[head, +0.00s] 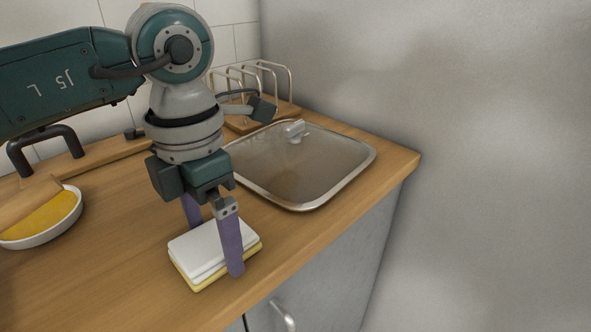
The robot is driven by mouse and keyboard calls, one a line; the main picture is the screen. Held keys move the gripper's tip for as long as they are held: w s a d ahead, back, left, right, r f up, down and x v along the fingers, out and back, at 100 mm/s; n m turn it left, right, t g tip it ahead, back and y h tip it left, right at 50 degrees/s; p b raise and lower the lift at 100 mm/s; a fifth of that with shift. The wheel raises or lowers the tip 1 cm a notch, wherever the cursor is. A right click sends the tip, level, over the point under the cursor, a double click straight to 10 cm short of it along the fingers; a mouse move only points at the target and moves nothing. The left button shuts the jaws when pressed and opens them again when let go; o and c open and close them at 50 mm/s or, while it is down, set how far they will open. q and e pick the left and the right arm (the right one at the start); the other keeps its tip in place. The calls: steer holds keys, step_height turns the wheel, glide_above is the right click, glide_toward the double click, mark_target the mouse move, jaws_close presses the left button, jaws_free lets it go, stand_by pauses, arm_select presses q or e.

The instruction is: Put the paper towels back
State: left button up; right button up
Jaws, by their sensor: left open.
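A small stack of white folded sheets (198,249), which look like the paper towels, lies on the wooden counter near its front edge. A yellow layer (206,284) shows along the bottom of the stack. My left gripper (215,248) points down over the stack with its purple fingers apart. One finger stands in front of the stack's right part, and the other is at its far side, partly hidden. I cannot tell whether either finger touches the stack. My right gripper is not in view.
A glass lid with a metal rim (312,207) lies right of my gripper. A wire rack on a wooden base (275,82) stands behind it. A white dish with yellow contents (42,236) is at the left. The counter (110,270) is clear between dish and stack.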

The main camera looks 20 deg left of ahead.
mark_target(213, 238)
arm_select(q)
step_height(213, 238, up, 12)
steer(key=shift+r, duration=0.2)
stand_by(1.6)
